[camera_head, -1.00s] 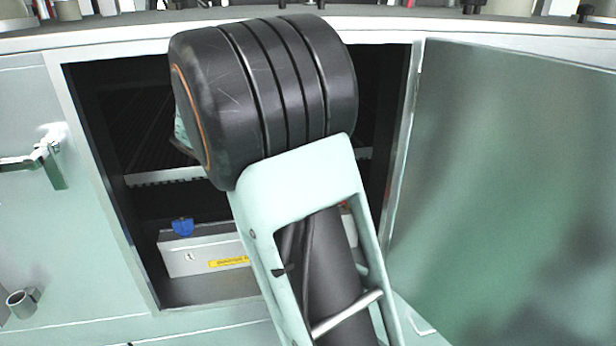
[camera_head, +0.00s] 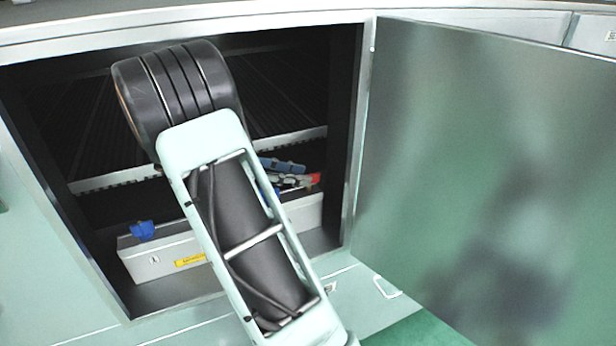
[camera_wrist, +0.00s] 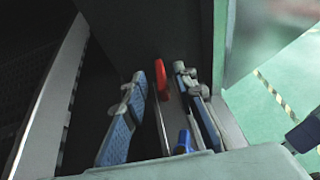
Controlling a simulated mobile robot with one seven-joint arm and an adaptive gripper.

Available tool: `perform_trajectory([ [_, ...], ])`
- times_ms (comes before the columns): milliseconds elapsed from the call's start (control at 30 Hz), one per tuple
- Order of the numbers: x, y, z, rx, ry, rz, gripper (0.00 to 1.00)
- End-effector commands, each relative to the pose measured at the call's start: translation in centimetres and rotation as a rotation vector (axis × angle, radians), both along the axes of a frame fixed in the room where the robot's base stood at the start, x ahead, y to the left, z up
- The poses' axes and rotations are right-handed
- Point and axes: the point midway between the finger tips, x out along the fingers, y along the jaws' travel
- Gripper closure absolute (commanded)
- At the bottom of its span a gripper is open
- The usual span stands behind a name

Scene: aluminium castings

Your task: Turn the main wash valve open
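A red handle (camera_wrist: 161,78) stands up at the right end of the pale box in the cabinet; its red also shows in the head view (camera_head: 315,178). A blue handle (camera_head: 142,230) sits at the box's left end. No readable label shows which one is the main wash valve. My gripper (camera_wrist: 160,73) is open, its blue-padded fingers on either side of the red handle in the wrist view. Whether they touch it I cannot tell. In the head view, my gripper (camera_head: 287,171) shows partly behind my arm, close to the red handle. A blue part (camera_wrist: 183,142) also shows between the fingers.
The pale box (camera_head: 160,262) with a yellow label lies on the cabinet floor. A slotted metal rail (camera_head: 110,180) crosses the cabinet above it. The cabinet door (camera_head: 470,170) stands open at the right. Green floor (camera_wrist: 270,60) with striped tape is clear outside.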

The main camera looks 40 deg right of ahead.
Motion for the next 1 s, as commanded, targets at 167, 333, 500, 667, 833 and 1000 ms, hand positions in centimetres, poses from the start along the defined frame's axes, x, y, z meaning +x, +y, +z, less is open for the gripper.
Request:
perform_trajectory([
  [167, -0.8, -2.2, -0.9, 0.0, 0.0, -0.002, 0.74],
  [333, -1.0, -2.9, -1.3, 0.0, -0.001, 0.0, 0.74],
  [500, -1.0, -3.0, -1.3, 0.0, -0.001, 0.001, 0.74],
  [667, -1.0, -2.9, -1.3, 0.0, -0.001, 0.0, 0.83],
  [833, -1.0, -2.9, -1.3, 0.001, -0.002, 0.001, 1.0],
  [1000, -1.0, -2.9, -1.3, 0.001, -0.002, 0.001, 1.0],
])
